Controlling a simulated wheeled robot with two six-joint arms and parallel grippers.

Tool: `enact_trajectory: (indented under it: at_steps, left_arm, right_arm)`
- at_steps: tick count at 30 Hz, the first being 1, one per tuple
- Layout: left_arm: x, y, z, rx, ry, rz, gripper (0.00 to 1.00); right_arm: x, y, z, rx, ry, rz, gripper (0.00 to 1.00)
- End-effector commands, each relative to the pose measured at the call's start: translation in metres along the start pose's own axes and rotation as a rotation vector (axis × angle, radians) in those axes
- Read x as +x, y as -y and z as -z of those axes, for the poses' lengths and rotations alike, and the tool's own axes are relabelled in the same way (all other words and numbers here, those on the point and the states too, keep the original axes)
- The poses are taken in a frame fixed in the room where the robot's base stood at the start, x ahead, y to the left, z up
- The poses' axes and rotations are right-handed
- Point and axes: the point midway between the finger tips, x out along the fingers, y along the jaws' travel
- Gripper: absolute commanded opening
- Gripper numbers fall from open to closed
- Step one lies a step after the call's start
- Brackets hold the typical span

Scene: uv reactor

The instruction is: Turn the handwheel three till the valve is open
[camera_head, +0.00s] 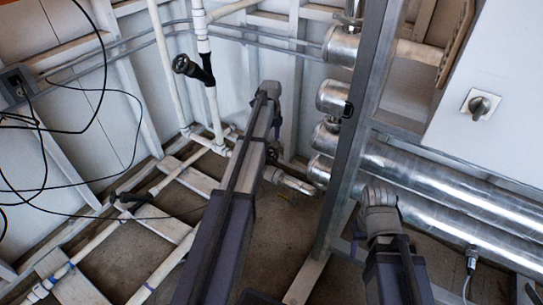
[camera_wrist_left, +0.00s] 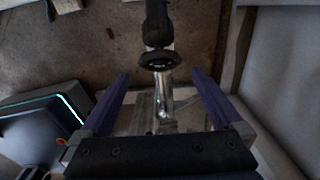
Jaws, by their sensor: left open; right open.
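My left gripper (camera_wrist_left: 158,76) is open in the left wrist view, its two purple fingers spread wide and empty. A small black handwheel (camera_wrist_left: 158,60) on a silvery pipe lies ahead, between the fingertip lines, apart from both fingers. A black part stands just beyond the wheel. I cannot tell from any label whether this is handwheel three, or how far the valve is open. In the head view my left arm reaches up the middle, and its fingers cannot be made out. My right arm shows at lower right; its gripper is not visible.
Black-handled valves sit on the white pipes at upper left (camera_head: 190,68) and lower left (camera_head: 125,197). A grey metal post (camera_head: 352,130) stands between my arms. Shiny cylinders (camera_head: 450,190) run to the right. Black cables (camera_head: 42,150) hang at the left.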

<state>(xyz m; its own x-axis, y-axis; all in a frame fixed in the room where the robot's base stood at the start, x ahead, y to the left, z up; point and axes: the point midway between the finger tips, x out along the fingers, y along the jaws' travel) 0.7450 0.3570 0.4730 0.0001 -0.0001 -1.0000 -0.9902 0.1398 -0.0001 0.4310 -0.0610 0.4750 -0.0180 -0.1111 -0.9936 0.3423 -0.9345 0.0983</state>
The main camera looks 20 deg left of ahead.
Motion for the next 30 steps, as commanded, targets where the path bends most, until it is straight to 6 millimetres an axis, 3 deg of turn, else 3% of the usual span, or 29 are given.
enact_trajectory:
  at_steps: [21, 30]
  left_arm:
    - [0.074, 0.0, 0.001, -0.001, 0.0, 0.0, 1.0]
    - [0.077, 0.0, 0.001, -0.001, 0.0, 0.0, 1.0]
  right_arm:
    - [0.073, 0.007, 0.004, 0.016, -0.001, 0.0, 0.5]
    - [0.076, 0.007, 0.004, 0.017, -0.001, 0.0, 0.5]
